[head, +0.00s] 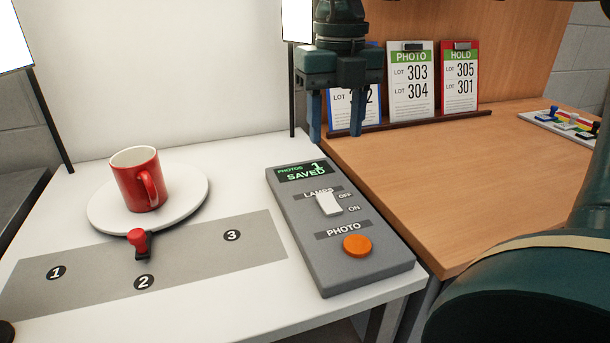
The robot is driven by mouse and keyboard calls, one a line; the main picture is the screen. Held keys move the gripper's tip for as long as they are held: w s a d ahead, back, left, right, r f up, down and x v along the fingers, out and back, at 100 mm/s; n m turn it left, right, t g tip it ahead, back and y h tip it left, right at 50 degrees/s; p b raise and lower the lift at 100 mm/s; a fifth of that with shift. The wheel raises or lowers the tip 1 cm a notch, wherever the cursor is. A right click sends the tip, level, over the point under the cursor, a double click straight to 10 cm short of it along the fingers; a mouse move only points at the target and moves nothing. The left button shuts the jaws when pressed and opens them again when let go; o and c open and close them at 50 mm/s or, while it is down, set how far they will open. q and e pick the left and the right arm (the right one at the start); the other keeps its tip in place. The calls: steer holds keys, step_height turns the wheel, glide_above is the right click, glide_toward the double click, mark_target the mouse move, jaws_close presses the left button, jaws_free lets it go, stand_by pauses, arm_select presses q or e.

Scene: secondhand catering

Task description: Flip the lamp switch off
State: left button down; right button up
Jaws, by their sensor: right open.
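The lamp switch (329,203) is a white rocker on the grey control box (370,274), under a LAMPS label. OFF is marked at its upper right and ON at its lower right; I cannot tell for certain which way it is tipped. The lamp panels at left (12,38) and top middle (298,20) look bright white. My right gripper (336,136) points down, open and empty, beyond the box's far end and apart from the switch. My left gripper is not in view.
An orange PHOTO button (357,245) sits below the switch; the display (305,172) reads PHOTOS 1 SAVED. A red mug (138,179) stands on a white turntable (186,206) with a red knob (137,240). Lot cards (411,85) stand on the wooden desk behind my gripper.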

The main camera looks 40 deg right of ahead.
mark_target(332, 206)
step_height(332, 206, down, 13)
steer(key=shift+f+b, duration=0.1)
steer(key=shift+b, duration=0.65)
steer(key=shift+c, duration=0.4)
